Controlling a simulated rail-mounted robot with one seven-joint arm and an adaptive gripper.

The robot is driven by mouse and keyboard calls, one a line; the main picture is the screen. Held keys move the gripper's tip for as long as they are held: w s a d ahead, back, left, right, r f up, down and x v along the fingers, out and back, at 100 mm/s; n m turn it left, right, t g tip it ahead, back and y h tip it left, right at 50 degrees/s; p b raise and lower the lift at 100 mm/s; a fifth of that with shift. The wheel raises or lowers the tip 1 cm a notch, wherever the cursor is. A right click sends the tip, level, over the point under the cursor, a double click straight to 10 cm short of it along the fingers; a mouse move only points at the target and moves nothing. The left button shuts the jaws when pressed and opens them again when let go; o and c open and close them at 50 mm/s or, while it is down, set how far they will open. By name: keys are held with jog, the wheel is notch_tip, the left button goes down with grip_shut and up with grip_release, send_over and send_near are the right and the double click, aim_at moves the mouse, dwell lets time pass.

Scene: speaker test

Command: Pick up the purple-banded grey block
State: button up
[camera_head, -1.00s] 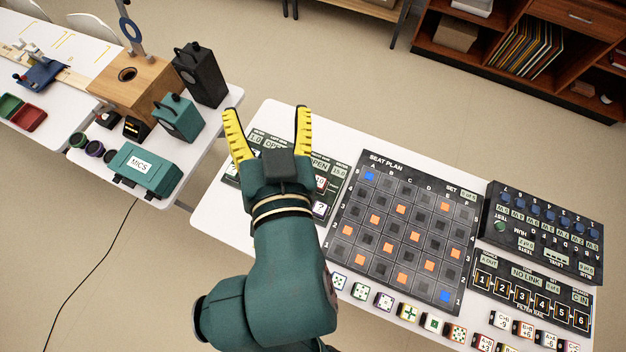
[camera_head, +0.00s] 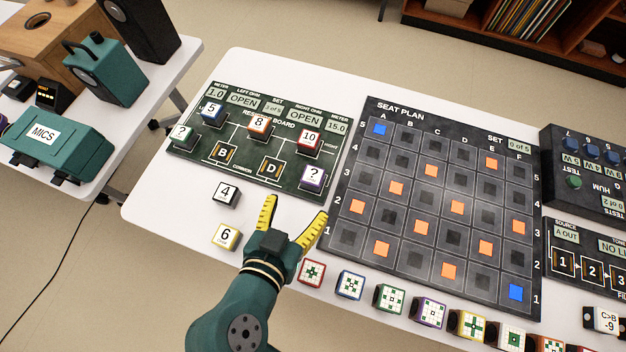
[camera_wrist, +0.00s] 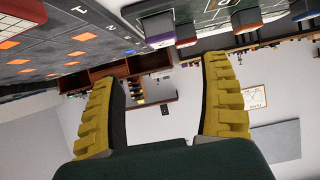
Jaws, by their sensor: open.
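A block (camera_head: 313,178) with a purple band and a white top marked "?" sits at the lower right corner of the resistor board in the head view. In the wrist view, a grey block with a purple band (camera_wrist: 158,28) shows at the top, beyond the fingers. My gripper (camera_head: 293,212) is open and empty, its yellow fingers spread. Its fingertips lie just below the "?" block in the head view, apart from it. Another purple-banded block (camera_head: 428,311), with a patterned top, stands in the row along the near table edge.
The resistor board (camera_head: 262,182) carries several other banded blocks, including the red "10" block (camera_head: 309,140). Blocks "4" (camera_head: 226,194) and "6" (camera_head: 226,237) lie left of my gripper. The seat plan board (camera_head: 350,215) is close on the right. The table's left strip (camera_head: 165,200) is clear.

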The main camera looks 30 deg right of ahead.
aim_at(310, 182)
jog(key=b+x, duration=0.2)
jog(key=x, duration=0.4)
jog(key=shift+w+d+f, duration=0.25)
jog(key=b+x, duration=0.3)
jog(key=x, duration=0.2)
jog(key=shift+a+f, duration=0.15)
jog(key=shift+a, duration=0.05)
jog(key=shift+w+d, duration=0.2)
jog(key=shift+w, duration=0.05)
jog(key=shift+s, duration=0.1)
jog(key=c, duration=1.3)
